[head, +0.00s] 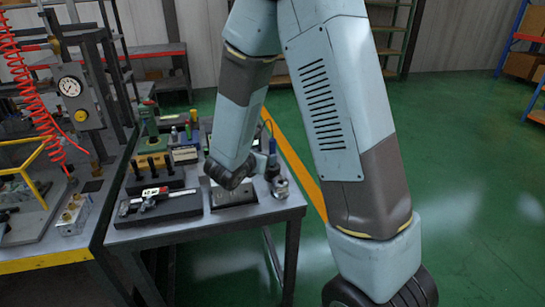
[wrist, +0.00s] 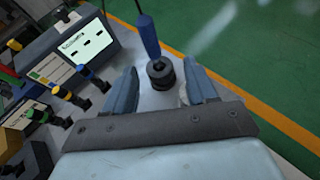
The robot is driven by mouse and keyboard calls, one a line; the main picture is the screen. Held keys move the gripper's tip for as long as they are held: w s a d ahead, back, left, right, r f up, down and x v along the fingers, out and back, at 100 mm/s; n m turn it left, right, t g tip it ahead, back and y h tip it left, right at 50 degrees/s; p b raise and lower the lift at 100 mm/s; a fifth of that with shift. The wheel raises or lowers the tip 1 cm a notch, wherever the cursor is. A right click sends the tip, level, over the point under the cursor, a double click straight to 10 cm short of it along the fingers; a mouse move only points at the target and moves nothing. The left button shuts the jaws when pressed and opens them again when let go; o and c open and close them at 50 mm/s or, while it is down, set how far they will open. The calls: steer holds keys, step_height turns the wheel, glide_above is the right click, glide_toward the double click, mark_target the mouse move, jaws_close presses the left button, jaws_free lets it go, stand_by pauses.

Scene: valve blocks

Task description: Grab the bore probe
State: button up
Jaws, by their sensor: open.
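The bore probe (wrist: 148,36) shows in the wrist view as a blue handle with a dark cable at its top. Its lower end meets a dark round piece (wrist: 160,74); I cannot tell whether the two are joined. My gripper (wrist: 159,68) is open, with one finger on each side of the dark piece and nothing clamped. In the head view the blue handle (head: 272,147) stands near the bench's right edge, beside the end of my arm. My fingers are mostly hidden there by my wrist.
A box with a white display (wrist: 85,40) stands left of my gripper, with several coloured-top plugs (wrist: 62,92) below it. In the head view a silver cylinder (head: 280,187) sits at the bench's right corner. A caliper on a black tray (head: 155,205) lies front left. Green floor is clear rightward.

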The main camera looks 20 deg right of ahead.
mark_target(274, 152)
steer(key=shift+n, duration=0.3)
steer(key=x, duration=0.4)
steer(key=a+x, duration=0.1)
steer(key=x, duration=0.4)
steer(key=w+x, duration=0.1)
steer(key=x, duration=0.4)
steer(key=shift+s+a+f, duration=0.1)
steer(key=shift+a+f, duration=0.15)
steer(key=shift+f, duration=0.1)
steer(key=shift+c, duration=0.4)
jaws_close()
